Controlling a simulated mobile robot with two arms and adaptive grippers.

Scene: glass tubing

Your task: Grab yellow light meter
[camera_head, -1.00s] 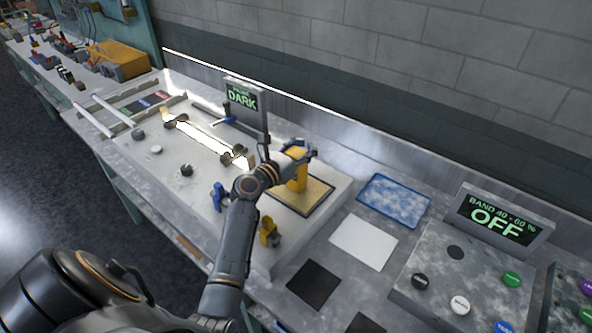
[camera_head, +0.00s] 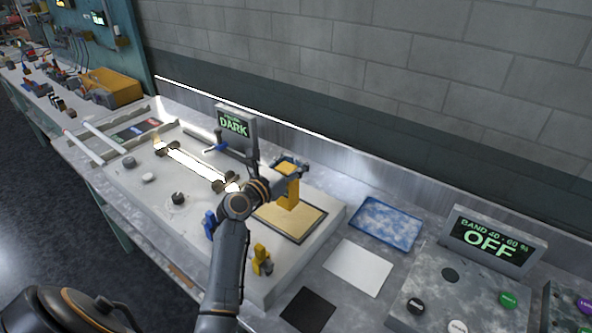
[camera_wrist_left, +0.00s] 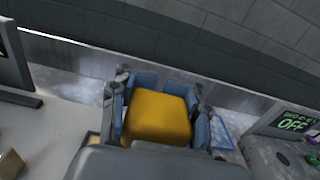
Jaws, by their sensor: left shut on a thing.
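The yellow light meter (camera_head: 288,192) is an upright yellow block above the tan pad with a dark border (camera_head: 316,222) on the white bench unit. My left gripper (camera_head: 292,167) is shut on the upper part of the light meter. In the left wrist view the meter's yellow face (camera_wrist_left: 158,116) fills the space between the blue-padded fingers of the gripper (camera_wrist_left: 160,100). I cannot tell whether the meter's base touches the pad. My right gripper is not in view.
A "DARK" display (camera_head: 236,128) stands behind the glowing tube (camera_head: 196,166). A small yellow clamp (camera_head: 261,260) and a blue clamp (camera_head: 209,224) are near the arm. A blue tray (camera_head: 387,223), white sheet (camera_head: 358,266) and "OFF" panel (camera_head: 489,240) lie to the right.

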